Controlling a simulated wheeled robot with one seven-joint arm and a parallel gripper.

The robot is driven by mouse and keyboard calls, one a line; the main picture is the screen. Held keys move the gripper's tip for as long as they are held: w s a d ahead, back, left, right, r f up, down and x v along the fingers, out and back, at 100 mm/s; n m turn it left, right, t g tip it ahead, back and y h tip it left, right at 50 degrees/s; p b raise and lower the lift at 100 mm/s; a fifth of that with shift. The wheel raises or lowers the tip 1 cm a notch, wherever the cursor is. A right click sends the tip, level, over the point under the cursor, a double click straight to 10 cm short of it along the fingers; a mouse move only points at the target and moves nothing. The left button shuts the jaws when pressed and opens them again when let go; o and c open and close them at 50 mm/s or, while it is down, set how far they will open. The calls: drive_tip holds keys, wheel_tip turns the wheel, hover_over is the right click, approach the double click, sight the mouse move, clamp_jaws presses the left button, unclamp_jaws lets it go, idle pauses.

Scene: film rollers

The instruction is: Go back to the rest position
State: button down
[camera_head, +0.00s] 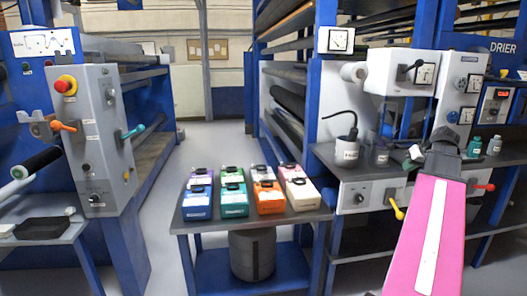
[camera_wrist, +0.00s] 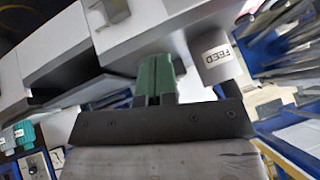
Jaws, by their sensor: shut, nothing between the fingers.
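My gripper (camera_head: 413,155) is in the head view at the right, at the end of my pink arm, in front of the grey machine with the gauges (camera_head: 388,75). In the wrist view my gripper (camera_wrist: 158,80) shows as two green fingers shut together with nothing between them. A white cup marked FEED (camera_wrist: 217,60) appears just right of the fingers in the wrist view. The same cup (camera_head: 346,150) stands on the machine's dark shelf in the head view, left of my gripper. I cannot tell how far the fingers are from the shelf.
A small table (camera_head: 250,224) holds several coloured boxes in two rows. A dark jar (camera_head: 382,152) and teal bottles (camera_head: 474,146) stand on the shelf around my gripper. A yellow-handled lever (camera_head: 397,208) sticks out below. Free floor (camera_head: 207,140) lies between the machines.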

drive_tip(key=w+a+f+g, duration=0.1)
drive_tip(key=a+f+g, duration=0.1)
drive_tip(key=a+f, duration=0.9)
drive_tip(key=s+a+f+g+h, duration=0.1)
drive_tip(key=s+a+f, duration=0.4)
drive_tip(key=a+f, duration=0.7)
drive_tip(key=s+a+f+g+h, duration=0.2)
drive_tip(key=s+a+f, duration=0.4)
drive_tip(key=a+f, duration=0.6)
drive_tip(key=shift+a+g, duration=0.9)
